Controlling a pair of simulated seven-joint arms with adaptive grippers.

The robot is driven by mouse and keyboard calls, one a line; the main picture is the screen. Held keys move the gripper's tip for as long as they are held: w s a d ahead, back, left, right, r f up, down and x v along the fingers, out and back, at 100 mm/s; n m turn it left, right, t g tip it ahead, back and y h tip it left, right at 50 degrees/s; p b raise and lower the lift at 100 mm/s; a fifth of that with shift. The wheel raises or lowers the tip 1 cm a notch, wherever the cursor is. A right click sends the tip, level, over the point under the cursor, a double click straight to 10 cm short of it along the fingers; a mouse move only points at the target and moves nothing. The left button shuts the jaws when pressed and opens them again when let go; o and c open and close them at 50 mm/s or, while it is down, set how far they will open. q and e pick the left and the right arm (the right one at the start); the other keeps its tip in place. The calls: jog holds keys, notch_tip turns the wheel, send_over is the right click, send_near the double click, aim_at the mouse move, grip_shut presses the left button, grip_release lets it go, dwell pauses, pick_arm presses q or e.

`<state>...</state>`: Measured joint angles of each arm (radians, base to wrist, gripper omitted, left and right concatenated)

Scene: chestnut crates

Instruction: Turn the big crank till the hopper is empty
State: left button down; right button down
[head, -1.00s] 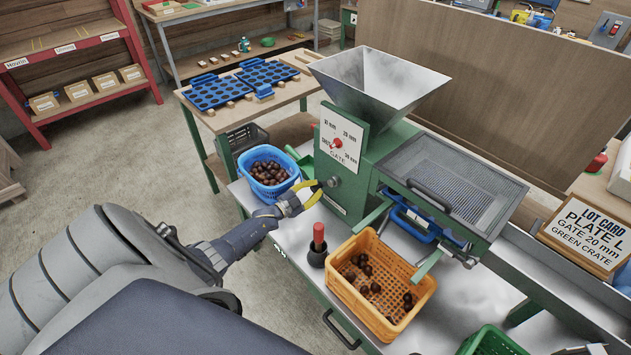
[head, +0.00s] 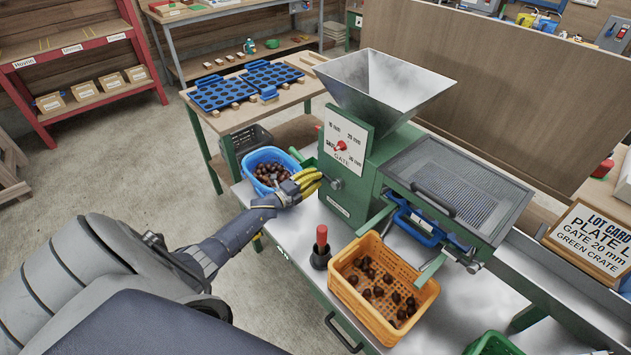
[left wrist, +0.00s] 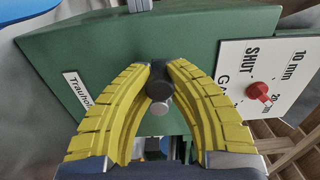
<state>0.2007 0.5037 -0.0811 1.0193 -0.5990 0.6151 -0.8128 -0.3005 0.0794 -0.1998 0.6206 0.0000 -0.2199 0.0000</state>
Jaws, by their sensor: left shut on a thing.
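The green machine (head: 372,185) carries a grey metal hopper (head: 385,85); its inner walls look bare, but its bottom is hidden. My left gripper (head: 311,180) is at the machine's front face, below the gate plate (head: 343,143). In the left wrist view its yellow fingers (left wrist: 160,82) close around a dark knob (left wrist: 159,89) with a short grey tip. I cannot tell whether this is the crank's grip; no crank arm shows clearly. The gate's red pointer (left wrist: 258,91) shows beside the fingers. My right gripper cannot be made out.
An orange crate (head: 348,292) with several chestnuts stands below the outlet. A blue basket (head: 254,157) of chestnuts sits left behind my gripper. A red-handled tool (head: 321,246) stands upright nearby. A green crate (head: 492,343) is at the bottom edge.

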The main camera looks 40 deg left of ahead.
pick_arm(q)
jog(key=shift+a+r+m, duration=0.25)
jog(key=shift+r+m, duration=0.35)
jog(key=shift+r, duration=0.1)
jog(key=c, duration=1.1)
grip_release()
jog(key=shift+d, duration=0.2)
jog(key=shift+s+f, duration=0.2)
jog(key=shift+s, duration=0.35)
jog(key=v, duration=1.1)
